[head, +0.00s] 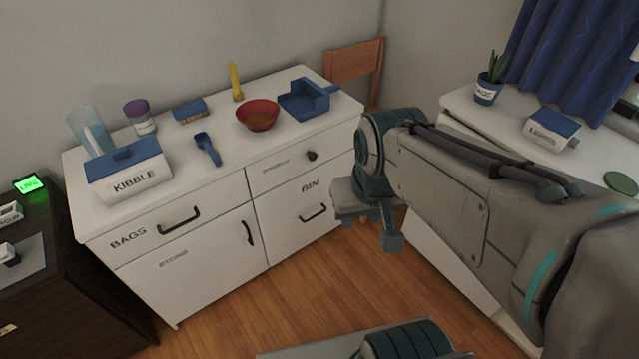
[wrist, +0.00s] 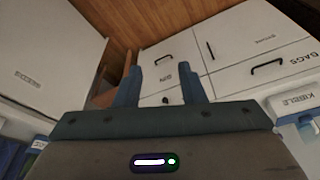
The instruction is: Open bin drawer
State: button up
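The white cabinet (head: 219,247) stands against the wall. Its bin drawer (head: 291,211), marked BIN, is at the lower right of the front and sits closed, with a dark bar handle (head: 313,213). In the wrist view the picture is turned over; the bin drawer (wrist: 183,61) and its handle (wrist: 165,61) show beyond my fingers. My gripper (head: 369,228) is to the right of the bin drawer in the head view. In the wrist view my gripper (wrist: 158,69) is open, its fingers apart with nothing between them. It does not touch the handle.
A smaller drawer with a round knob (head: 312,155) is above the bin drawer. A red bowl (head: 258,116), a blue dustpan (head: 308,101) and a kibble box (head: 130,176) are on top. A wooden chair (head: 355,60) is behind. Wooden floor (head: 310,285) is clear in front.

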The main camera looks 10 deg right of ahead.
aim_at(293, 214)
jog(key=k, duration=0.55)
jog(key=u, duration=0.5)
jog(key=i, duration=1.15)
jog(key=z, duration=0.45)
